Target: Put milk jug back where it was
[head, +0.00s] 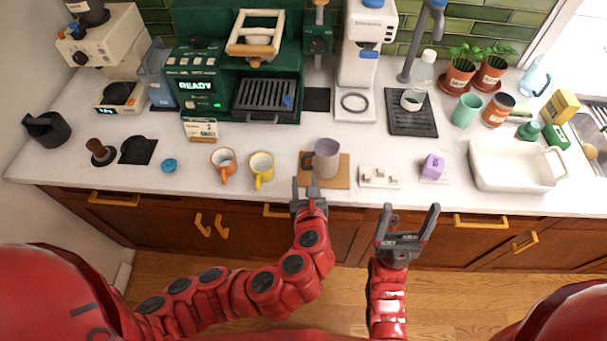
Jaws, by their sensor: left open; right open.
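A grey-mauve jug (326,160), which looks like the milk jug, stands upright on a wooden board (340,182) near the counter's front edge. A small handle shows on its left side. My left gripper (306,184) is at the board's left front corner, just in front of and left of the jug. It is open, and whether a finger touches the jug cannot be told. My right gripper (411,212) is open and empty, in front of the counter edge and to the right of the board.
An orange cup (223,164) and a yellow cup (261,169) stand left of the board. A small white tray (379,177), a purple block (432,166) and a white basin (512,166) are to the right. The green espresso machine (196,88) stands behind.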

